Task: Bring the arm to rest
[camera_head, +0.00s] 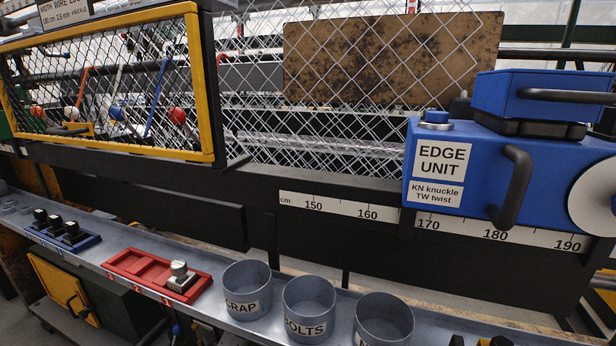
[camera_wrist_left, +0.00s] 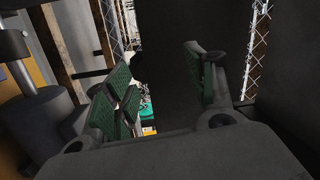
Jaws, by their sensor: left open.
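My left gripper (camera_wrist_left: 163,82) shows in the left wrist view with its green-padded fingers spread apart. I see nothing held between them. A dark surface fills the view behind and between the fingers, and I cannot tell what it is or how far away. Neither gripper can be made out in the head view. My right gripper is in neither view.
A blue edge unit (camera_head: 460,160) stands at right on the black rail with a cm scale (camera_head: 340,206). Chain-link mesh (camera_head: 255,100) hangs behind, beside a yellow-framed guard (camera_head: 207,90). The front shelf holds a red tray (camera_head: 135,262), a blue tray (camera_head: 85,241) and grey cups (camera_head: 247,285).

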